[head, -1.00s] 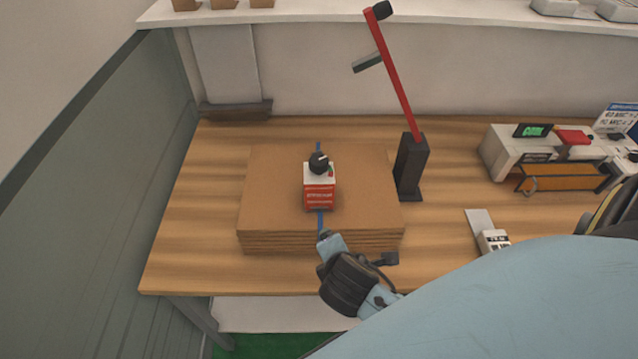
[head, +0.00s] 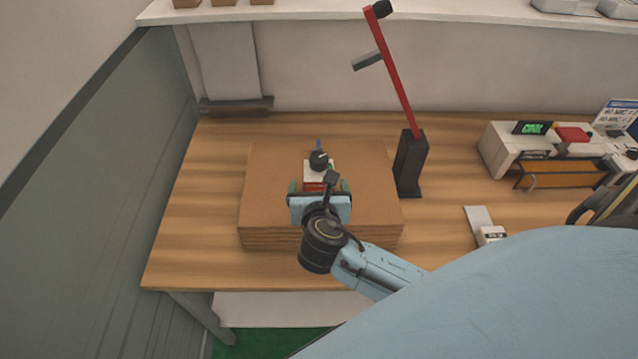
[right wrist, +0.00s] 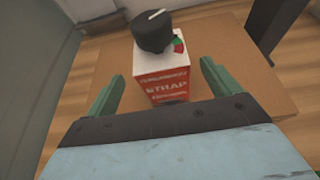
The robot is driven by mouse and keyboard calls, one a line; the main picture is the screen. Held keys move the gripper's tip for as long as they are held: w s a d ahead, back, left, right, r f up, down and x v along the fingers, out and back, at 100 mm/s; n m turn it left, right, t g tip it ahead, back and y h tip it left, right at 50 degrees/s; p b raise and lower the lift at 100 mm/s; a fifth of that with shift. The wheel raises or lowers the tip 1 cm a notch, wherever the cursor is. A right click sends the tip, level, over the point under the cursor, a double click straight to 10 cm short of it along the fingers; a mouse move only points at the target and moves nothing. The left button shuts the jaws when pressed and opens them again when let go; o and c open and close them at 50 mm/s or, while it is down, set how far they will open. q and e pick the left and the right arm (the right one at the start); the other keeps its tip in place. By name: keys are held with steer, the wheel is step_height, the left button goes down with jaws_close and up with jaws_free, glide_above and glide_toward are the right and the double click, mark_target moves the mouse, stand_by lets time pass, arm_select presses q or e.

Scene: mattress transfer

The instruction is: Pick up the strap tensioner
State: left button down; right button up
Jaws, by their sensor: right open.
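The strap tensioner (head: 317,170) is a small red and white box with a black knob on top. It stands upright on a flat stack of brown cardboard (head: 262,205). In the right wrist view the tensioner (right wrist: 160,75) shows its printed red front, between and ahead of my fingers. My right gripper (head: 319,187) is open, with a green finger on either side of the box's near part. The fingers look apart from the box; the gripper body hides its lower front in the head view. My left gripper is not in view.
The cardboard lies on a wooden table (head: 200,215). A red post on a dark base (head: 410,165) stands to the right of the stack. A grey-white machine (head: 500,150) and a small white device (head: 490,234) are further right. A grey wall panel (head: 90,170) borders the left.

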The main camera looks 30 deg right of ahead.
steer(key=x, duration=0.6)
steer(key=shift+s+f, duration=0.25)
steer(key=c, duration=1.6)
steer(key=shift+r, duration=0.15)
steer(key=shift+c, duration=0.2)
